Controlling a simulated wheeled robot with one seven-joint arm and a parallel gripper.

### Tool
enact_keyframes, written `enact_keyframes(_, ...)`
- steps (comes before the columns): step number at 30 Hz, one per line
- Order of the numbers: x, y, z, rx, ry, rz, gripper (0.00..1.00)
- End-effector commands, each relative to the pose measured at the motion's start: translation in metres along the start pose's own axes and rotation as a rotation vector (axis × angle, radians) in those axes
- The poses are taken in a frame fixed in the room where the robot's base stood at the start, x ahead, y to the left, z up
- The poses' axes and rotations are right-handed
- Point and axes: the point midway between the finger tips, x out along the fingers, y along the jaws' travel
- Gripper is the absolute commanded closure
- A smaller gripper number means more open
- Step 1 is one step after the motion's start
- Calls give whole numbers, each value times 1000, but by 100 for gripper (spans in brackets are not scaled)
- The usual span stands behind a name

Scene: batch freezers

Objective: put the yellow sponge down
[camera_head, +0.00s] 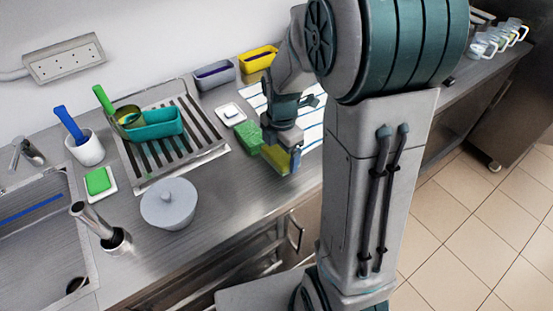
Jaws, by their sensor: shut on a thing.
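The yellow sponge (275,158), with a green face, is in my gripper (284,150) over the front part of the steel counter, right of the middle. My gripper points down and is shut on the sponge; its fingers cover part of it. I cannot tell whether the sponge touches the counter. A green sponge (248,137) lies on the counter just to the left of it.
A striped white cloth (312,135) lies behind my gripper, and a small white dish (230,114) to the left. Bare counter (235,190) lies between pot and gripper.

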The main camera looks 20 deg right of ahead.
Motion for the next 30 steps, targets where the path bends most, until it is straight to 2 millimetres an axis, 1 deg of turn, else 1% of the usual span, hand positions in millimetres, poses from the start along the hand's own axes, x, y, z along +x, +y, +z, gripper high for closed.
enact_keyframes(1, 3, 3, -5, -2, 1, -2, 39)
enact_keyframes(5, 9, 6, -8, 0, 1, -2, 39)
enact_keyframes(9, 28, 5, -8, 1, 1, -5, 39)
enact_keyframes(13, 40, 5, -8, 1, 1, -3, 39)
enact_keyframes(21, 42, 6, -8, 1, 0, 0, 39)
enact_keyframes(25, 47, 6, -7, 1, 0, 0, 39)
enact_keyframes(26, 45, 6, -8, 1, 0, 0, 6)
enact_keyframes(27, 44, 6, -8, 1, 0, 0, 0)
enact_keyframes(30, 44, 6, -8, 1, 0, 0, 0)
